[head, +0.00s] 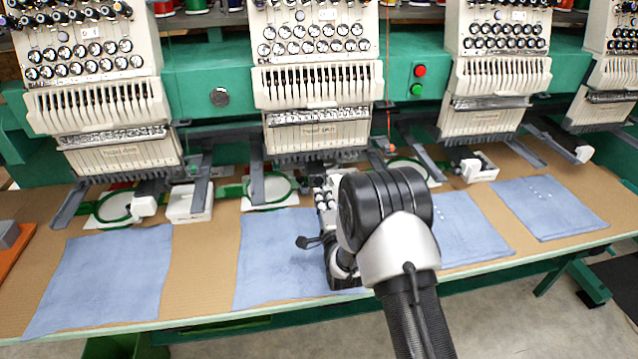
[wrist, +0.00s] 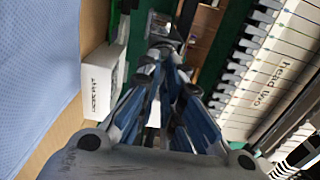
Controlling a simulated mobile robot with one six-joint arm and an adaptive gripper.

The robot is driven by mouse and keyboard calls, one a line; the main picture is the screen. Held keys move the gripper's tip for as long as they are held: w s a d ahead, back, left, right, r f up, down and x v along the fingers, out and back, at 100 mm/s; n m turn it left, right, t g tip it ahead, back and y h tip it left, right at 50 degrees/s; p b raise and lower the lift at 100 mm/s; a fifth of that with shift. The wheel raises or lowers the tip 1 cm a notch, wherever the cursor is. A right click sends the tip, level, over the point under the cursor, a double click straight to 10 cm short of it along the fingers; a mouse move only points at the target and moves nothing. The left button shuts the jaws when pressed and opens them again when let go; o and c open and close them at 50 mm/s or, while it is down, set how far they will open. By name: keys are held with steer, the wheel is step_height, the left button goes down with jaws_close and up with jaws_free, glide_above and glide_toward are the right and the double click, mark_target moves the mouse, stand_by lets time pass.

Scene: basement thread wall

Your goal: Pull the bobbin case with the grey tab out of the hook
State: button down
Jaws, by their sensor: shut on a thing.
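My gripper (wrist: 167,48) is shut on a small dark grey piece (wrist: 168,29) at its fingertips in the wrist view. This appears to be the bobbin case; its tab cannot be made out clearly. The fingertips hide most of it and the hook, so I cannot tell whether it is still seated. In the head view my gripper (head: 325,190) reaches in low under the second machine head (head: 318,135), just right of a green hoop. My own arm hides part of it there.
The wrist view shows a white lettered box (wrist: 102,85) and the head labelled "head two" (wrist: 275,75) close on either side. In the head view, a green hoop (head: 268,193), blue cloths (head: 105,270) and a white box (head: 188,203) lie along the table.

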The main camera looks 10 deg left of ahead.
steer(key=s, duration=0.1)
steer(key=s+r, duration=0.1)
steer(key=s+d+r+p, duration=0.1)
steer(key=s, duration=0.1)
stand_by(0.6)
steer(key=shift+w, duration=0.1)
